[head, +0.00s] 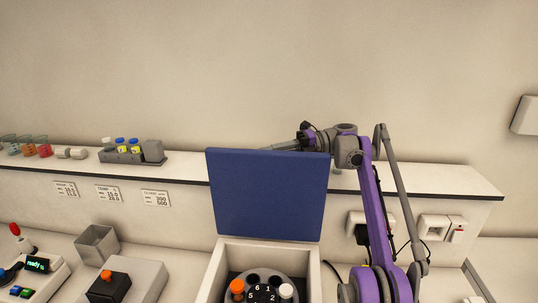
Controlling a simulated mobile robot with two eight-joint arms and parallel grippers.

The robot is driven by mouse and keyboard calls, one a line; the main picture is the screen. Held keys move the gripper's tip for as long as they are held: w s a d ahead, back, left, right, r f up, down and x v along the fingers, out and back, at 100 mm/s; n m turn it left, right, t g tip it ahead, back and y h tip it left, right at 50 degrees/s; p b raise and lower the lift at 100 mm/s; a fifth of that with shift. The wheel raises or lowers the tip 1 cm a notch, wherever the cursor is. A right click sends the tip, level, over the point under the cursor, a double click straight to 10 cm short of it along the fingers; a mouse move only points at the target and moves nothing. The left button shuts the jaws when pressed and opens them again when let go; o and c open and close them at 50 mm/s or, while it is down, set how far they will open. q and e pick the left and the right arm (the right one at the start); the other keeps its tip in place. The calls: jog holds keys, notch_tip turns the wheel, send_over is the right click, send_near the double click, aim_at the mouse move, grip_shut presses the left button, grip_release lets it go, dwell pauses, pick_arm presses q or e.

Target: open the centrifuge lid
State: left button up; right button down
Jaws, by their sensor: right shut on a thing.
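The centrifuge (313,266) stands at the bottom middle, its front cut off by the picture's edge. Its blue lid (267,197) stands raised, nearly upright at the back. The rotor (264,293) shows inside, with numbered places, an orange-capped tube (237,288) and a white-capped tube (286,291). My right gripper (285,146) is at the lid's top edge, shut on the lid; its fingertips are partly hidden behind the lid. My left gripper is not in view.
A shelf (190,171) runs behind, with a rack of bottles (125,156) and several small beakers (42,151) on its left. A grey open box (97,246) and a device with an orange button (110,287) stand left of the centrifuge. Sockets (434,228) are on the right.

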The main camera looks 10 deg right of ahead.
jog(key=shift+r, duration=0.15)
jog(key=c, duration=0.8)
grip_release()
jog(key=shift+c, duration=0.2)
jog(key=shift+s, duration=0.15)
